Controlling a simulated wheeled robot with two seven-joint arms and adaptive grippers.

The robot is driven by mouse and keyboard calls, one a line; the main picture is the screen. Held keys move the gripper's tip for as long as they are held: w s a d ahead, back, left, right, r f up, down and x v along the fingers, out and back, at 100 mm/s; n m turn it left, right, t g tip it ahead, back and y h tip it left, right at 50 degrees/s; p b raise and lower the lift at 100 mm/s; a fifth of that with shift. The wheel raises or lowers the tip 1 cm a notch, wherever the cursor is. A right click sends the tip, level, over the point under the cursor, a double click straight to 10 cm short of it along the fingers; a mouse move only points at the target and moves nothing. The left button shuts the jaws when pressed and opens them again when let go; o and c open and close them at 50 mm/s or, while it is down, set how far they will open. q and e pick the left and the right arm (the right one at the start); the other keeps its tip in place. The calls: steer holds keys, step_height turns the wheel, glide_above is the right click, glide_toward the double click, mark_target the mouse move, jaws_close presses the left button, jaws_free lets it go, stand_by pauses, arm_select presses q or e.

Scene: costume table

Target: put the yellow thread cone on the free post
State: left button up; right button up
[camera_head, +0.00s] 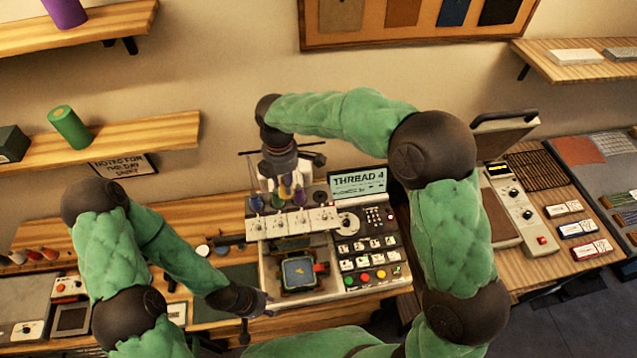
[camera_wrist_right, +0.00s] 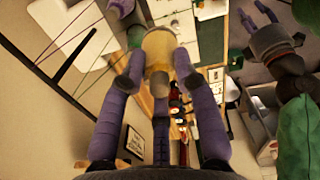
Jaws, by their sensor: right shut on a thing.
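The yellow thread cone (camera_wrist_right: 158,48) is held between the purple-looking fingers of my right gripper (camera_wrist_right: 157,72) in the right wrist view. In the head view my right gripper (camera_head: 285,188) points down above the back of the embroidery machine (camera_head: 268,272), and the cone is small and partly hidden there. A purple cone (camera_wrist_right: 121,8) and a green cone (camera_wrist_right: 135,36) show beyond the held cone. I cannot make out the free post. My left gripper (camera_head: 256,315) is low, at the machine's front left corner; its fingers are spread and empty in the right wrist view (camera_wrist_right: 257,18).
A screen (camera_head: 358,183) reading "THREAD 4" stands right of the cones, above a button panel (camera_head: 370,255). A hooped blue patch (camera_head: 299,271) lies in the machine. A shelf (camera_head: 165,132) with a green cylinder (camera_head: 70,127) is at left. A heat press (camera_head: 512,205) stands at right.

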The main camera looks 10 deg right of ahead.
steer(key=w+d+f+p, duration=0.1)
steer(key=w+d+f, duration=0.1)
steer(key=d+f, duration=0.1)
steer(key=w+d+f, duration=0.1)
steer(key=d+f, duration=0.2)
steer(key=d, duration=0.1)
steer(key=w+d+f+p, duration=0.1)
steer(key=w+d+f, duration=0.1)
steer(key=d, duration=0.1)
steer(key=shift+w+d+f+p, duration=0.25)
steer(key=shift+w+f+p, duration=0.1)
steer(key=shift+f, duration=0.05)
step_height(320, 180, down, 3)
steer(key=shift+d+p, duration=0.1)
steer(key=shift+p, duration=0.55)
steer(key=shift+f, duration=0.1)
steer(key=shift+f+b, duration=0.25)
steer(key=shift+b, duration=0.05)
steer(key=o, duration=1.1)
steer(key=shift+r, duration=0.15)
